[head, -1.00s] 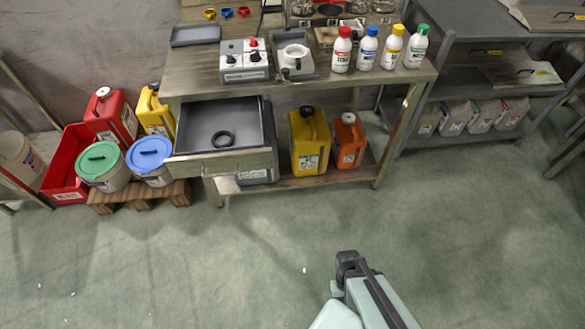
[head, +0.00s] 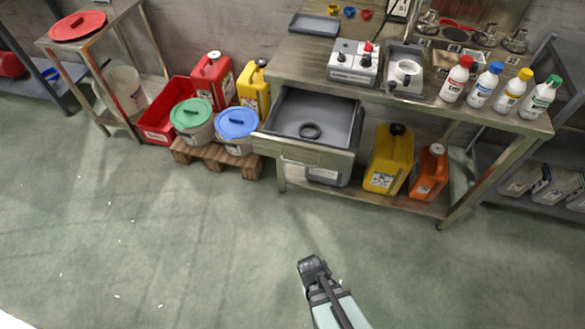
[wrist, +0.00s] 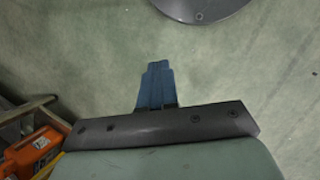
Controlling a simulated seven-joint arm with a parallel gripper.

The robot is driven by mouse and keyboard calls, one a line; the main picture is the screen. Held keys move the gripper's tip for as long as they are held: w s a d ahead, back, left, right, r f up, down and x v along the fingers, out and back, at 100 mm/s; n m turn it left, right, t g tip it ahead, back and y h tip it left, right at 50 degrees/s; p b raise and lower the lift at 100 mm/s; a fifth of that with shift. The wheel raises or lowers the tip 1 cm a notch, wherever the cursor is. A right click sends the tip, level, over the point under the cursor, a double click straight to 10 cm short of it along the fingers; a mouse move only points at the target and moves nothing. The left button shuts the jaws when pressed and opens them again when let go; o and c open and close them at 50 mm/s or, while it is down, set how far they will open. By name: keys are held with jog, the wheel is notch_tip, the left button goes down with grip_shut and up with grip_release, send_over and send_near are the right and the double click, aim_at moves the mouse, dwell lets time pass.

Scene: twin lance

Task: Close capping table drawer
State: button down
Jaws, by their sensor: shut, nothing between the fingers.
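The capping table (head: 440,112) stands at the upper right of the head view. My gripper (head: 312,263) is in front of the table, over open floor and well apart from the drawer. In the wrist view its blue fingers (wrist: 156,85) are together and hold nothing. The drawer does not show in the wrist view.
Yellow (head: 390,160) and orange (head: 429,172) canisters stand on the table's lower shelf. A pallet (head: 216,157) with lidded buckets sits left of the drawer. Bottles and a control box (head: 354,63) stand on the tabletop. The floor before the table is clear.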

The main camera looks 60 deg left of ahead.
jog(key=s+a+r+n+t+y, duration=0.3)
jog(key=s+a+r+n+t, duration=0.15)
jog(key=a, duration=0.35)
jog(key=s+a+r+n+t+y, duration=0.35)
jog(key=a+n, duration=0.25)
jog(key=a, duration=0.2)
jog(key=a+r+n+t+y, duration=0.4)
jog(key=a+r+n, duration=0.2)
jog(key=r+n, duration=0.25)
jog(key=a+r+n+t+y, duration=0.45)
jog(key=a+r+n, duration=0.2)
jog(key=r, duration=0.35)
jog(key=x, duration=1.3)
jog(key=shift+a+n, duration=0.35)
jog(key=shift+f+g, duration=0.15)
jog(key=shift+g, duration=0.1)
jog(key=shift+w, duration=0.15)
